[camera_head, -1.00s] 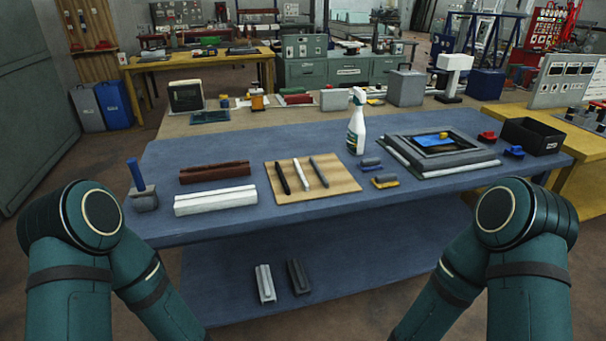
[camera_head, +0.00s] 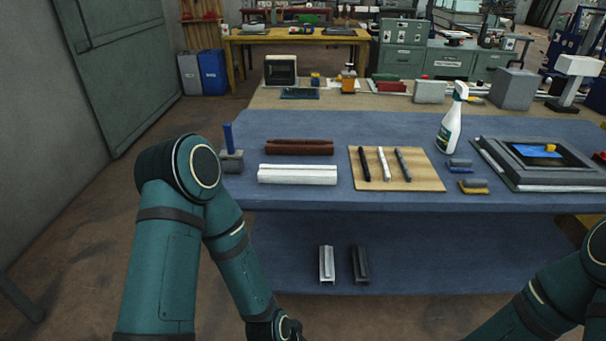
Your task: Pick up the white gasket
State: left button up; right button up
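A long white ribbed strip (camera_head: 298,174), which looks like the white gasket, lies on the blue tabletop (camera_head: 310,201) near its front edge. A similar red-brown strip (camera_head: 300,147) lies just behind it. A lighter, grey-white grooved bar (camera_head: 327,264) lies on the lower shelf beside a dark one (camera_head: 360,264). My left arm hangs in front of the table, its wrist at the bottom edge, and its gripper fingers are out of view. My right arm shows only at the lower right corner, and its gripper is out of view. Nothing covers the white strip.
A blue-handled tool in a grey block (camera_head: 230,155) stands left of the strips. A wooden board (camera_head: 421,177) with three thin sticks lies to their right. Beyond are a spray bottle (camera_head: 451,122) and a grey framed panel (camera_head: 493,162). Open floor lies left of the table.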

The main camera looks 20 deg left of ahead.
aim_at(384, 163)
jog(key=i+l+u, duration=0.1)
jog(key=u, duration=0.3)
jog(key=i+l+u, duration=0.1)
jog(key=u, duration=0.25)
jog(key=l+u, duration=0.2)
jog(key=u, duration=0.2)
jog(key=i+l+u, duration=0.2)
jog(key=l, duration=0.25)
jog(key=l+u, duration=0.15)
jog(key=l, duration=0.35)
